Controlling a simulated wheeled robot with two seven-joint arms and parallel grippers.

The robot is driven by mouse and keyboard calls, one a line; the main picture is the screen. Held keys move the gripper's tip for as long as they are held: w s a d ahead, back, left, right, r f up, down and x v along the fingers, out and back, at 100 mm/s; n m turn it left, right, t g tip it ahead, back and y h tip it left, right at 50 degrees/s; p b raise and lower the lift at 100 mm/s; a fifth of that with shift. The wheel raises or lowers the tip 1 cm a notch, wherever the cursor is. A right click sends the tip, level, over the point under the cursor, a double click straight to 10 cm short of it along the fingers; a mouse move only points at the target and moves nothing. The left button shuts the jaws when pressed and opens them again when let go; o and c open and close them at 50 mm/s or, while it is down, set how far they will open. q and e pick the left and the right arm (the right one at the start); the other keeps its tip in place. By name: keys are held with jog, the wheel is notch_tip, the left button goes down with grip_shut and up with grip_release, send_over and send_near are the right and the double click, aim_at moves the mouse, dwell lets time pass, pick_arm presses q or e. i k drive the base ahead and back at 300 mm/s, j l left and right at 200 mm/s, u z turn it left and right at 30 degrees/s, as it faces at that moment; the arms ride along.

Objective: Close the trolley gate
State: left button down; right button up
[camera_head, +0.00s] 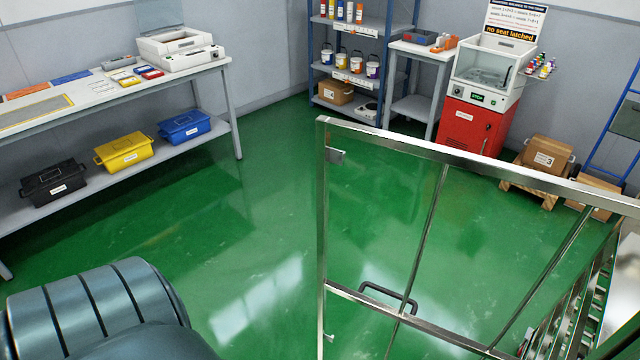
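The trolley gate (480,167) is a metal frame with thin vertical bars, standing upright in the right half of the head view. Its free edge with a small latch plate is at the left, and the gate stands swung out over the green floor. A dark handle (388,297) sits on its lower rail. The side of the trolley (578,318) shows at the lower right, partly cut off by the picture edge. Neither of my grippers is in view. A dark ribbed rounded part, perhaps mine, shows at the lower left.
A workbench (110,88) with bins on its lower shelf runs along the left. A blue shelf rack (312,60), a red machine (470,127) and cardboard boxes (548,158) stand at the back. The green floor (235,210) left of the gate is clear.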

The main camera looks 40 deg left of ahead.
aim_at(593, 198)
jog(key=j+z, duration=0.3)
jog(key=j, duration=0.45)
jog(key=j+u, duration=0.5)
jog(key=i+u, duration=0.1)
jog(key=u, duration=0.35)
jog(key=i+j+u, duration=0.1)
jog(key=u, duration=0.4)
